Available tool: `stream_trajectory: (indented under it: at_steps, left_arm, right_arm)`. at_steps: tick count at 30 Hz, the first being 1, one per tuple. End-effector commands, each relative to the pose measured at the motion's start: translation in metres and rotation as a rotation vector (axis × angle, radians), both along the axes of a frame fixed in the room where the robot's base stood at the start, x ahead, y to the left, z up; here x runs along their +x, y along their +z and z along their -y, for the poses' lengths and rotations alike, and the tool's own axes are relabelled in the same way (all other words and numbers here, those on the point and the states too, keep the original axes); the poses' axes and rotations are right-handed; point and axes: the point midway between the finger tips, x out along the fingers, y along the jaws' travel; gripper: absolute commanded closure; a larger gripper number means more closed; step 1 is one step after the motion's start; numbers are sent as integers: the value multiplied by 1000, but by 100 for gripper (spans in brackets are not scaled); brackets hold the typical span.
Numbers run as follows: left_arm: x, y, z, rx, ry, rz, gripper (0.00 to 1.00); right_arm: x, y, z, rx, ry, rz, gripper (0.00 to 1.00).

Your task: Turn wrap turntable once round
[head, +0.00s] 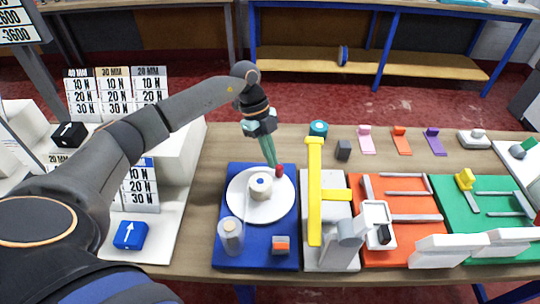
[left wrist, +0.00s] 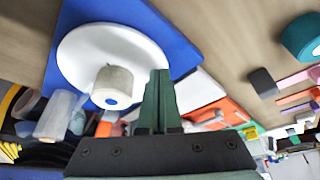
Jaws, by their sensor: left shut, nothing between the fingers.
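The wrap turntable is a white round disc (head: 245,208) on a blue base plate (head: 226,184). A pale roll (head: 260,187) with a blue centre stands on the disc, and it also shows in the left wrist view (left wrist: 112,86). A small red knob (head: 279,171) is at the disc's far right edge. My left gripper (head: 271,162) points down with its green fingers shut and empty, their tips right beside the knob. I cannot tell whether they touch it. In the left wrist view the fingers (left wrist: 160,76) overlap the disc's edge, and the knob is not visible.
A clear cylinder (head: 231,238) and an orange-grey block (head: 281,244) stand at the blue plate's front. A tall yellow bar (head: 314,190) rises just right of the disc. Orange (head: 400,258) and green (head: 490,215) stations lie further right.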

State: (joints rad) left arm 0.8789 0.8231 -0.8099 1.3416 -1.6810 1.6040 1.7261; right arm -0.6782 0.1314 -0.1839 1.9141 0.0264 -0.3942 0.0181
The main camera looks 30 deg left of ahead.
Motion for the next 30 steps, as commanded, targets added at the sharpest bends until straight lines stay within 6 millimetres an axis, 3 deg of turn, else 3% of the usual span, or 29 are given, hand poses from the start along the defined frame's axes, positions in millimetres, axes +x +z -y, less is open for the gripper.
stream_trajectory:
  at_steps: [20,30]
  left_arm:
    - [1,0,7,-1,-80,-1,100]
    - [3,1,16,-1,-204,-1,100]
  right_arm:
    - [-1,2,0,0,0,-1,2]
    - [-1,4,0,0,0,-1,2]
